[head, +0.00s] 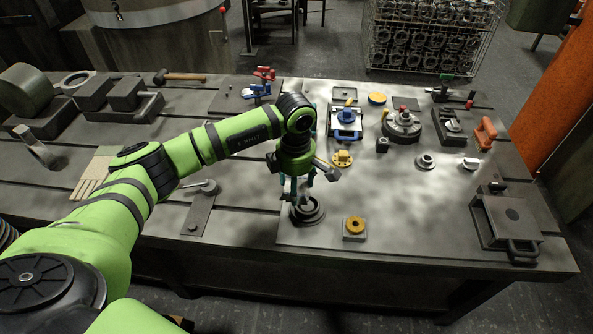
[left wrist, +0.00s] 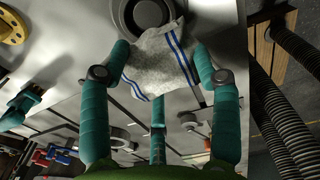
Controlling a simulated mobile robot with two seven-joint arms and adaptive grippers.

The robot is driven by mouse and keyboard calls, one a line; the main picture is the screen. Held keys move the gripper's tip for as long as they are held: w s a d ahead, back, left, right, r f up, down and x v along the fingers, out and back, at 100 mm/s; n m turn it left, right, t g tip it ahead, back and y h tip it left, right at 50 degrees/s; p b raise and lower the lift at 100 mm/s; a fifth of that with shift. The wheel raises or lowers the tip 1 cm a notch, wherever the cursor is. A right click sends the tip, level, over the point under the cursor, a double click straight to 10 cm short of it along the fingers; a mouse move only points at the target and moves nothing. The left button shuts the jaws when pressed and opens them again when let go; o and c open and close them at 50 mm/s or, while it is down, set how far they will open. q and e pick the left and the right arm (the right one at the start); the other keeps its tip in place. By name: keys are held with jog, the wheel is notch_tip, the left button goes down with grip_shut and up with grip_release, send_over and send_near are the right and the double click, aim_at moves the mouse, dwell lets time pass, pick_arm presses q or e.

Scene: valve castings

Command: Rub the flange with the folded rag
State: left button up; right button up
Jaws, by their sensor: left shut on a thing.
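My left gripper (head: 302,192) has teal fingers and is shut on the rag, as the left wrist view shows (left wrist: 160,55). A dark round flange (head: 312,215) lies on the plate right below the gripper in the head view. It also shows at the top of the left wrist view (left wrist: 147,12), where the rag's edge overlaps its rim. I cannot tell whether the rag presses on it. In the head view the fingers mostly hide the rag. My right gripper is not in view.
A block with a yellow ring (head: 354,228) stands just right of the flange. A grey box with a handle (head: 508,222) is at the right. A glove (head: 97,172) and a lever tool (head: 201,205) lie left.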

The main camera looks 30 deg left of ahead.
pick_arm(q)
jog(key=r, duration=0.1)
jog(key=r+p, duration=0.1)
jog(key=shift+a+r, duration=0.2)
jog(key=shift+r, duration=0.15)
jog(key=shift+d+r+p, duration=0.1)
jog(key=shift+r+p, duration=0.3)
jog(key=shift+r, duration=0.2)
jog(key=shift+f, duration=0.1)
